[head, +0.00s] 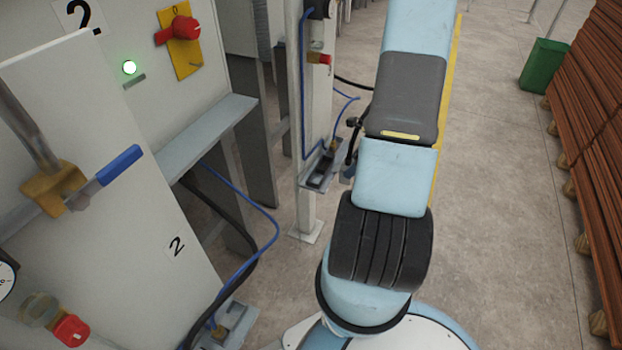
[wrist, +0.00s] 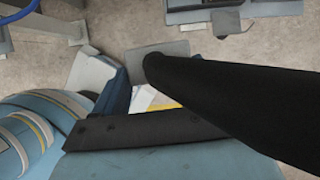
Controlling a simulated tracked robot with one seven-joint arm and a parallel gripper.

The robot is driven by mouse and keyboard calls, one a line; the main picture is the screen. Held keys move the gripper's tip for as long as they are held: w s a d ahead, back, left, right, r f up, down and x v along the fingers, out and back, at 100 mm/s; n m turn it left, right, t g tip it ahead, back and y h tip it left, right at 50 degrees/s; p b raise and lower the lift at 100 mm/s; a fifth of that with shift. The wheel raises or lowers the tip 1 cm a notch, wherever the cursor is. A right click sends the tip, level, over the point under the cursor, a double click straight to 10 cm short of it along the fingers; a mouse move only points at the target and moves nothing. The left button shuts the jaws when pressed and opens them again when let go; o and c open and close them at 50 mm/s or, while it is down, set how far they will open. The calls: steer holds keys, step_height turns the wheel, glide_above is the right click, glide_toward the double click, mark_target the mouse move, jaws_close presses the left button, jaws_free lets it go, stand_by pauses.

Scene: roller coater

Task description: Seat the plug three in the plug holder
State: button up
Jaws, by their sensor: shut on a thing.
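My arm crosses the head view and hides much of what lies behind it. In the wrist view, a large dark shape close to the camera, which I take as part of my gripper (wrist: 152,66), crosses from the lower right. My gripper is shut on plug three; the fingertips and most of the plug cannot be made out. In the head view, a grey bracket (head: 318,178) on the white post, which looks like a plug holder, carries a dark fitting and a blue line. I cannot tell whether the plug touches a holder.
A second bracket with hoses (head: 232,322) sits low at the front left. A white machine panel (head: 110,160) with a blue-handled lever (head: 120,165) stands left. A green bin (head: 544,66) and stacked boards (head: 600,130) stand right. The floor between is clear.

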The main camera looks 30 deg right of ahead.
steer(key=shift+w+d+m, duration=0.15)
steer(key=shift+d+m, duration=0.15)
steer(key=shift+m, duration=0.1)
steer(key=w+a+f, duration=0.1)
steer(key=w+f, duration=0.2)
steer(key=w, duration=0.1)
steer(key=w+a+f, duration=0.1)
steer(key=w+f, duration=0.2)
steer(key=w, duration=0.2)
steer(key=w+a+f, duration=0.2)
steer(key=w+f, duration=0.1)
steer(key=w, duration=0.1)
steer(key=shift+w+f, duration=0.15)
steer(key=shift+f, duration=1.75)
steer(key=o, duration=1.4)
